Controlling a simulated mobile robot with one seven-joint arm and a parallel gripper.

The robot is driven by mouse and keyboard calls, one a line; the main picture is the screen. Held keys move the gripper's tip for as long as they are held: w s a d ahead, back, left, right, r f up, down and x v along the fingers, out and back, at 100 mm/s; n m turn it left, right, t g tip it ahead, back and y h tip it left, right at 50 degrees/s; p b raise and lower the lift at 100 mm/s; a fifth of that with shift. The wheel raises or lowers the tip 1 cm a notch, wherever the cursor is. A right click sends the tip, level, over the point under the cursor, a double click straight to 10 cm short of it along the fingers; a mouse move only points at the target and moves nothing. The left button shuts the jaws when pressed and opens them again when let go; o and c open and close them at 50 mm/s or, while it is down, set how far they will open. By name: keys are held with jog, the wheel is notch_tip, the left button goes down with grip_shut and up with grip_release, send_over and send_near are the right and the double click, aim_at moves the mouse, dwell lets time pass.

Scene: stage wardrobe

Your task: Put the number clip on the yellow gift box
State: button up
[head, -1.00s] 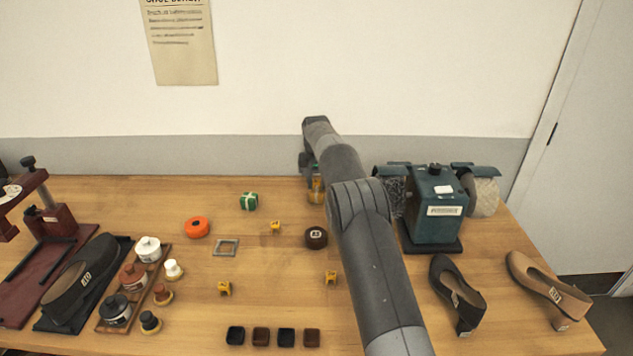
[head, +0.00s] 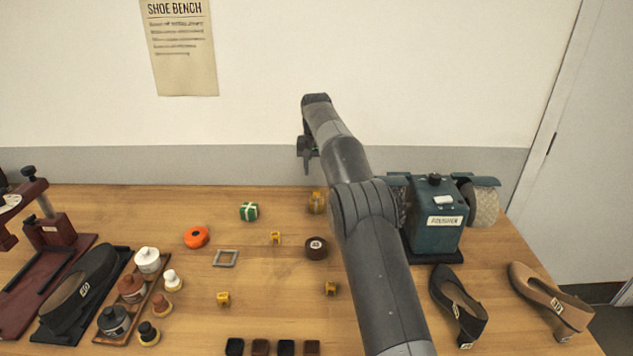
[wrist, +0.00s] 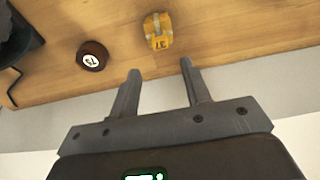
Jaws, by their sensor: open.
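The yellow gift box (head: 317,202) stands near the back of the table, partly beside my gripper and arm in the head view. In the wrist view the yellow gift box (wrist: 160,40) shows near the top middle. A number clip (wrist: 158,43) reading what looks like 37 sits against its near side; I cannot tell how firmly it is seated. My gripper (head: 307,168) is raised above the table's back edge. In the wrist view my gripper (wrist: 160,66) is open, with nothing between its fingers, and apart from the box.
A brown round tin (head: 316,247) with a number label stands in front of the box. A teal polisher (head: 437,220) stands right.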

jog(key=s+d+r, duration=0.3)
jog(key=s+r, duration=0.1)
jog(key=r, duration=0.3)
jog(key=s+d+r, duration=0.3)
jog(key=s+r, duration=0.1)
jog(key=r, duration=0.2)
jog(key=s+d+r+t, duration=0.1)
jog(key=s+d+r, duration=0.15)
jog(key=s, duration=0.45)
jog(key=s+d+r+t, duration=0.1)
jog(key=s+d+r, duration=0.1)
jog(key=s+r, duration=0.3)
jog(key=s+d+f, duration=0.1)
jog(key=s+d, duration=0.1)
jog(key=s, duration=0.8)
jog(key=s+d+f, duration=0.2)
jog(key=s, duration=0.8)
jog(key=s+d+f+t, duration=0.1)
jog(key=s+f, duration=0.8)
jog(key=s, duration=0.5)
jog(key=shift+s+d+t, duration=0.25)
jog(key=shift+t, duration=0.15)
